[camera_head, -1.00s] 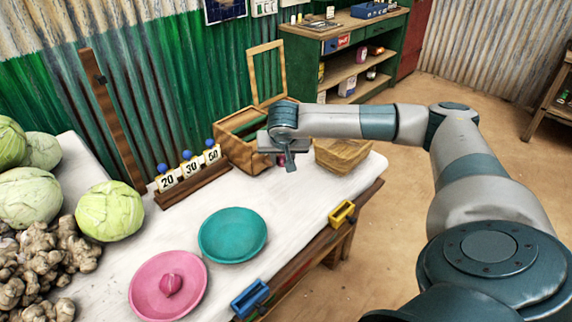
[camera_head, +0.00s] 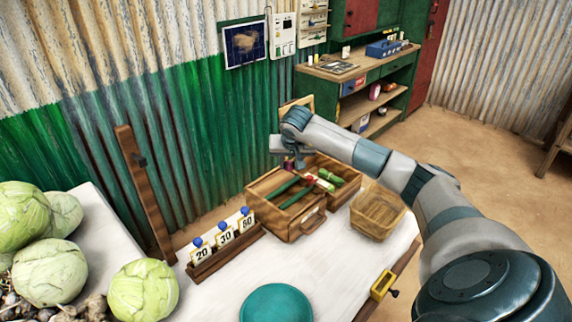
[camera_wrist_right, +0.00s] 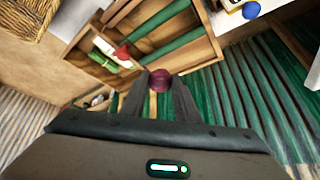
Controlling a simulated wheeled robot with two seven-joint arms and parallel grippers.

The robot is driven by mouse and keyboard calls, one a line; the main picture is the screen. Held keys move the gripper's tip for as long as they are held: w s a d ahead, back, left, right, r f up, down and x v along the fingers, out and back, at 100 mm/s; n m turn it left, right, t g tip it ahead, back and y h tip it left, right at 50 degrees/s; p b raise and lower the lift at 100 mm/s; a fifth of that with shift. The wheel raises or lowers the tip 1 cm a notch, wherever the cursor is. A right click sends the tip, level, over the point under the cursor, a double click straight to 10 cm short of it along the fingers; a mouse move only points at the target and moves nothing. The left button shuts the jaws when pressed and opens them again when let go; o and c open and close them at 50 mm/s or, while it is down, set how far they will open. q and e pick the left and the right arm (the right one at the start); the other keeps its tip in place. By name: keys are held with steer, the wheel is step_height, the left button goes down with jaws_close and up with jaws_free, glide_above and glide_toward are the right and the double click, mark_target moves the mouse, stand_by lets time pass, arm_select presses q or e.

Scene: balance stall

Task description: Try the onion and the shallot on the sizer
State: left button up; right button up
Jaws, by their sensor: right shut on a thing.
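My right gripper (camera_head: 292,164) is shut on a small dark purple-red bulb, above the back part of an open wooden box (camera_head: 290,231). The bulb (camera_wrist_right: 160,79) shows between the fingertips in the right wrist view; I cannot tell if it is the onion or the shallot. The box has compartments with long green pieces and red and white pieces inside. I cannot tell which thing is the sizer. My left gripper is not in view.
A wicker basket (camera_head: 378,212) stands right of the box. A teal dish (camera_head: 275,303) is at the bottom edge. Cabbages (camera_head: 143,290) lie at the left. A wooden post (camera_head: 146,190) rises behind the table. The white tabletop (camera_head: 330,255) is clear before the box.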

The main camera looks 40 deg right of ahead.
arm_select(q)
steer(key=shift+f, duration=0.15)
arm_select(e)
steer(key=shift+f, duration=0.25)
